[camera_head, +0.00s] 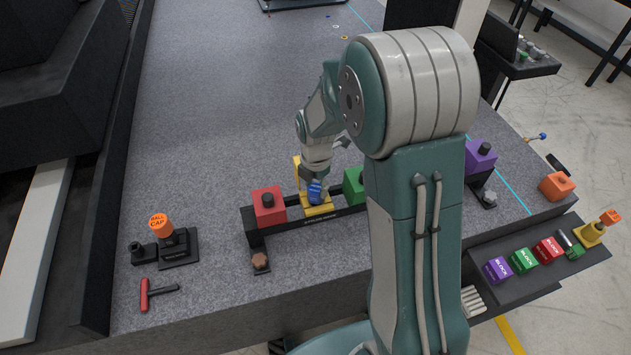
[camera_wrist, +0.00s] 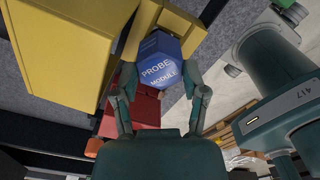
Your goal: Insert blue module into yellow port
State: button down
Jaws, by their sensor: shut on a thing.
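The blue module (camera_head: 315,191) is held by my gripper (camera_head: 316,181) at the yellow port (camera_head: 318,210) on the black rail. In the wrist view the blue module (camera_wrist: 158,68) is a hexagonal piece with white lettering "PROBE MODULE". My gripper's fingers (camera_wrist: 161,84) are shut on it from both sides. Yellow surfaces of the port (camera_wrist: 60,55) fill the upper left and run behind the module. The module's far end is hidden, so I cannot tell whether it is inside the port.
A red block (camera_head: 268,205) and a green block (camera_head: 353,186) flank the port on the rail (camera_head: 300,228). A purple block (camera_head: 479,156) stands right. The granite behind is largely clear.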

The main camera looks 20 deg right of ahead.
jog(key=shift+c, duration=0.2)
grip_release()
jog(key=shift+r, duration=2.95)
notch_tip(320, 180, up, 12)
jog(key=shift+f, duration=0.1)
